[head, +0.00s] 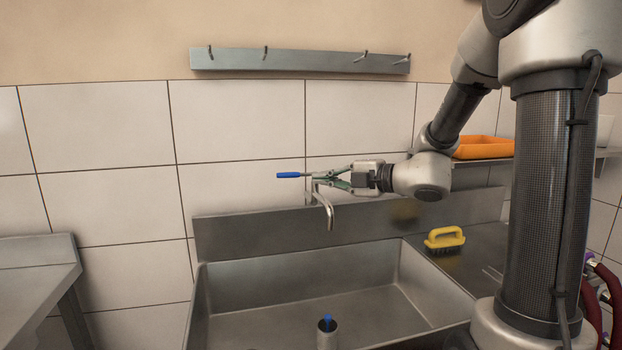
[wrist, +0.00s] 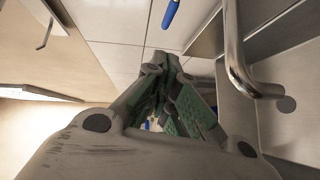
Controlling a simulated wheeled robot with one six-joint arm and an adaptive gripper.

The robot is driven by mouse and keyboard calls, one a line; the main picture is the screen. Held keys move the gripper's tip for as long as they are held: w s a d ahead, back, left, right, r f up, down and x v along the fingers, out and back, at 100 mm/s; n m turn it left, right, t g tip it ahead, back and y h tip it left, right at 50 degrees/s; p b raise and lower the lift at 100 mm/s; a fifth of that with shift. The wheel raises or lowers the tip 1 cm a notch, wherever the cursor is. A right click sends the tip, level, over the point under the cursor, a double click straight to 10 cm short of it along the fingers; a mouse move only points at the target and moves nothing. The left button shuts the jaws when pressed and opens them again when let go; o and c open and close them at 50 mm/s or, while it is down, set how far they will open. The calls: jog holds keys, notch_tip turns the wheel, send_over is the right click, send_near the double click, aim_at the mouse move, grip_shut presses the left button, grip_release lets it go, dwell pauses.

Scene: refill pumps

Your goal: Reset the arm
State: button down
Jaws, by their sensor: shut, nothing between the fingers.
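My gripper (head: 318,179) reaches left over the back of the sink, level with the tap. Its green-padded fingers are shut with nothing between them; the closed fingertips also show in the wrist view (wrist: 164,62). The steel tap (head: 329,213) curves down just below and in front of the fingers. Its blue lever handle (head: 290,175) points left, just beyond the fingertips. The handle also shows at the top of the wrist view (wrist: 171,14), apart from the fingers. I cannot tell whether the fingers touch the tap's metal parts.
The steel sink (head: 270,272) lies below, holding a metal cylinder (head: 327,340) with a blue top. A yellow brush (head: 445,237) lies on the right drainboard. An orange tray (head: 482,148) sits on a shelf at right. A hook rail (head: 300,61) is on the wall above.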

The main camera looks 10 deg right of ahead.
jog(key=shift+s+d, duration=0.25)
jog(key=shift+s+n, duration=0.1)
jog(key=shift+n, duration=0.3)
jog(key=shift+d+f+n, duration=0.1)
jog(key=shift+f+n, duration=0.05)
jog(key=shift+n, duration=0.85)
jog(key=s+d+f+n+g+h, duration=0.25)
jog(key=s+f+n+g, duration=0.3)
jog(key=s+n, duration=0.6)
jog(key=s+d+f+n+g+h, duration=0.3)
jog(key=s+f+n, duration=0.35)
jog(key=n, duration=1.05)
jog(key=s+d+r+n+t+h, duration=0.1)
jog(key=s+d+r+n+h, duration=0.5)
jog(key=n, duration=0.9)
jog(key=shift+s+d+r, duration=0.85)
jog(key=shift+s+d, duration=0.2)
jog(key=shift+s, duration=0.6)
